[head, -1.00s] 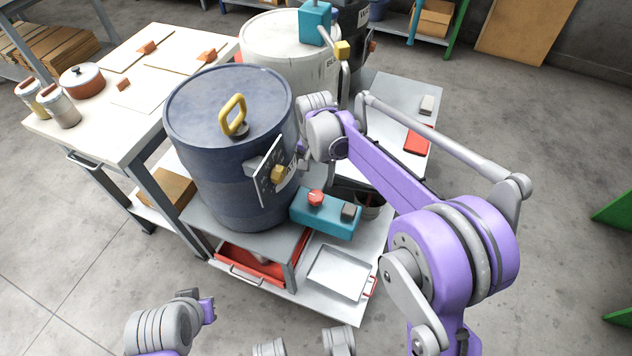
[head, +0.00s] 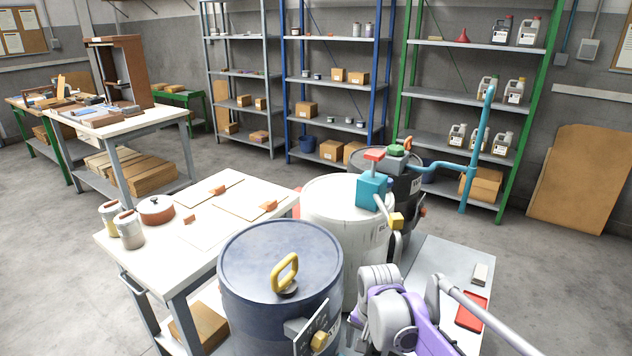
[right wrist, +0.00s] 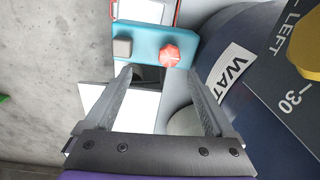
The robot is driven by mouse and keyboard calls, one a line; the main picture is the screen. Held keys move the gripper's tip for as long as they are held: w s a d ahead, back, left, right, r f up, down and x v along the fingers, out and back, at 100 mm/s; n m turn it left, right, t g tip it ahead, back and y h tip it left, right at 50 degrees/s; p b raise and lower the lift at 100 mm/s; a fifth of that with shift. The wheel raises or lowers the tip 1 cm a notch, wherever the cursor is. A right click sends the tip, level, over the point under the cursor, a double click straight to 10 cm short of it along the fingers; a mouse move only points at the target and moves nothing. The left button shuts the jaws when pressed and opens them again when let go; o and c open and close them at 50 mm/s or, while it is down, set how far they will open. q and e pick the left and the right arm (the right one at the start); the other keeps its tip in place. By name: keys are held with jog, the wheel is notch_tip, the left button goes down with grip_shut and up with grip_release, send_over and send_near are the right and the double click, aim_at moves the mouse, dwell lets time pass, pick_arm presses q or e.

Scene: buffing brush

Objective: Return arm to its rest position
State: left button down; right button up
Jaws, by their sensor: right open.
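My right arm (head: 398,318) shows at the lower right of the head view, beside the dark blue drum (head: 262,262) with a yellow lid handle. Its fingertips are hidden in that view. In the right wrist view my right gripper (right wrist: 165,90) is open, with nothing between its fingers. Beyond its fingers is a teal box (right wrist: 150,45) with a red knob (right wrist: 169,56) and a grey block. The drum's side with a "WAT" label (right wrist: 232,72) and a dark dial plate (right wrist: 292,75) lie to the right. My left gripper is not in view.
A white table (head: 240,222) with boards, jars and a red pot (head: 155,210) stands left of the drum. A white drum (head: 335,222) with a teal pump stands behind. A grey bench (head: 440,262) holds a red tray (head: 471,312).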

jog(key=s+d+f+n+t, duration=0.1)
jog(key=s+d+n+t, duration=0.15)
jog(key=s, duration=0.95)
jog(key=s+d+f+n+t, duration=0.1)
jog(key=s+d+n+t, duration=0.15)
jog(key=s, duration=1.05)
pick_arm(q)
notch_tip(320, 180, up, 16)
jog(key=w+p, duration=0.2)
jog(key=p, duration=1.2)
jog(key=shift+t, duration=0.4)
pick_arm(e)
notch_tip(320, 180, up, 16)
jog(key=w+n, duration=0.1)
jog(key=w, duration=0.1)
jog(key=shift+d, duration=0.2)
